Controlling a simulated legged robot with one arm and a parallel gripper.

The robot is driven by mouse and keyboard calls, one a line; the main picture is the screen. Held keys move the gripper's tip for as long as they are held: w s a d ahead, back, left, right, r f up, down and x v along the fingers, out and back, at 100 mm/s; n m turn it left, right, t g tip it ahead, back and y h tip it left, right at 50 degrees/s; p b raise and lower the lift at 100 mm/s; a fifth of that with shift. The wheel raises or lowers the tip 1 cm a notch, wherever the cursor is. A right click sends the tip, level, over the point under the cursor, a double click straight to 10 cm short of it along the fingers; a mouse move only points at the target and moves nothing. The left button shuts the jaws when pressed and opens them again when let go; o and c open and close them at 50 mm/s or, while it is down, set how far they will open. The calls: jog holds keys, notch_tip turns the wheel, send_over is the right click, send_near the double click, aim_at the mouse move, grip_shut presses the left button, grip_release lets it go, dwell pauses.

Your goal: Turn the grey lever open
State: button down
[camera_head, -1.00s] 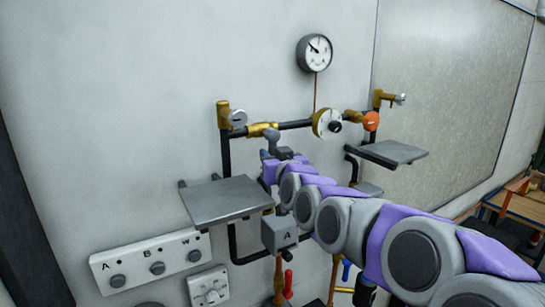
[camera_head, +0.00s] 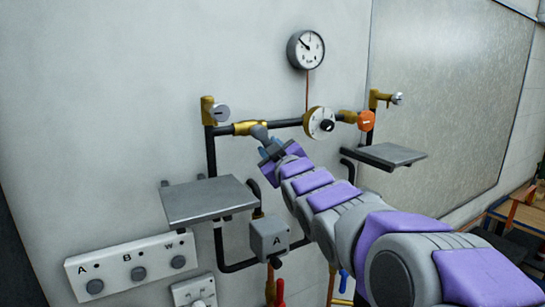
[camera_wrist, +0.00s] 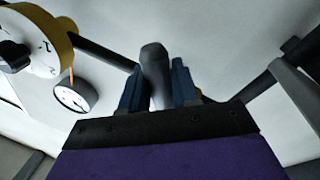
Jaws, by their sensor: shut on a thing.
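The grey lever (camera_head: 260,133) sits on a brass valve (camera_head: 246,128) on the black pipe, left of the round dial. It slants down and to the right from the valve. In the wrist view the lever (camera_wrist: 154,68) stands between my two blue fingers. My gripper (camera_head: 268,148) is shut on the lever; it also shows in the wrist view (camera_wrist: 158,88). The lever's outer end is hidden by my gripper.
A white-faced dial with a brass rim (camera_head: 320,122) and an orange knob (camera_head: 365,120) are to the right. Grey shelves stick out at left (camera_head: 210,201) and right (camera_head: 391,155). A gauge (camera_head: 305,50) hangs above.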

jog(key=n, duration=0.1)
jog(key=d+n, duration=0.1)
jog(key=r+n+p, duration=0.1)
jog(key=n, duration=0.1)
jog(key=shift+w+d+y, duration=0.15)
jog(key=shift+w+y, duration=0.25)
jog(key=n, duration=0.2)
jog(key=r+n, duration=0.1)
jog(key=shift+w+d+y, duration=0.2)
jog(key=shift+d+y, duration=0.05)
jog(key=shift+y, duration=0.05)
jog(key=n, duration=0.2)
jog(key=r+n+y, duration=0.1)
jog(key=n, duration=0.1)
jog(key=shift+w+d, duration=0.1)
jog(key=shift+r+n+g+y, duration=0.3)
jog(key=shift+r+n, duration=0.1)
jog(key=shift+n, duration=0.7)
jog(key=c, duration=1.3)
grip_release()
jog(key=o, duration=0.3)
jog(key=shift+s+r, duration=0.15)
jog(key=shift+s, duration=0.05)
jog(key=shift+a, duration=0.2)
